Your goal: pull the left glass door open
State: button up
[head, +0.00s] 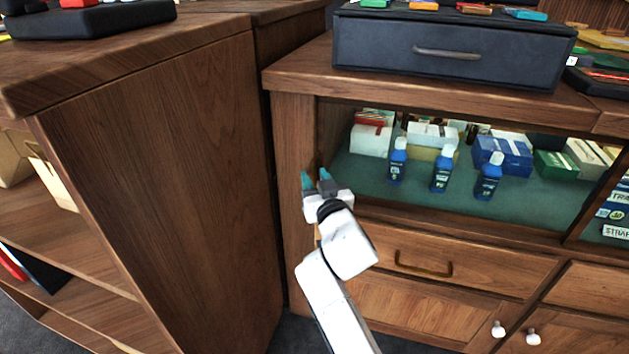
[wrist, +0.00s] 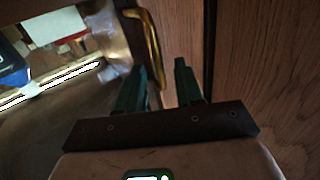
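The left glass door (head: 462,205) is the clear pane on the left of the wooden cabinet, with goods showing behind it. My gripper (head: 316,178) is at the door's left edge, beside the wooden post. In the wrist view a brass handle (wrist: 151,42) stands upright, and its lower end shows between the two teal fingers of my gripper (wrist: 161,66). The fingers are apart, with a gap between the handle and the right finger. I cannot tell whether the left finger touches the handle. In the head view the handle is not visible. The door looks closed.
A tall wooden shelf unit (head: 170,170) stands close on the left. Below the door are a drawer (head: 450,262) with a brass pull and cupboard doors with white knobs (head: 498,329). A black case (head: 450,48) sits on top. Blue bottles (head: 442,170) stand behind the glass.

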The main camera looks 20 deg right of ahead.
jog(key=shift+w, duration=0.45)
grip_shut()
dwell(1.2)
